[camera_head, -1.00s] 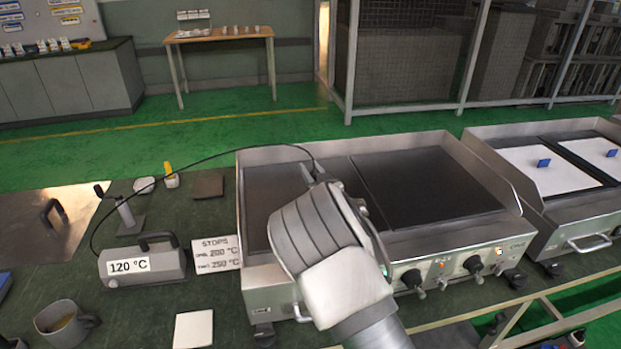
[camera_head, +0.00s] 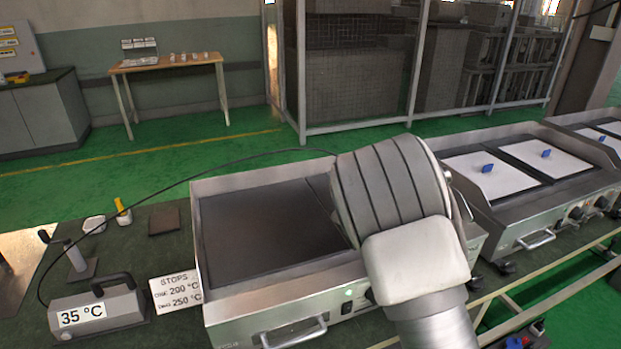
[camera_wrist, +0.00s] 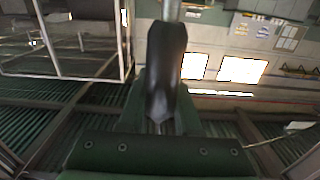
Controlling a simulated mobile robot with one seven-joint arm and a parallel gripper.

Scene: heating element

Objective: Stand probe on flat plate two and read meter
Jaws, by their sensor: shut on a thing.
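The steel griddle (camera_head: 290,320) stands on the bench in the head view. Its dark left plate (camera_head: 262,228) is bare; my arm hides most of its right plate. The meter (camera_head: 100,309) reads 35 °C at the left, and its black cable (camera_head: 240,155) runs behind my wrist. In the wrist view my gripper (camera_wrist: 158,115) is shut on the probe, whose dark handle (camera_wrist: 166,65) and thin metal shaft (camera_wrist: 171,10) show. In the head view my wrist hides the gripper and probe, so I cannot tell whether the tip touches a plate.
A stops card (camera_head: 175,290) with 200 °C and 250 °C leans between meter and griddle. A stand (camera_head: 76,257), a yellow-topped bottle (camera_head: 123,212) and a brown square (camera_head: 164,221) lie at the left. Another griddle (camera_head: 525,225) with white sheets and blue tabs is at the right.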

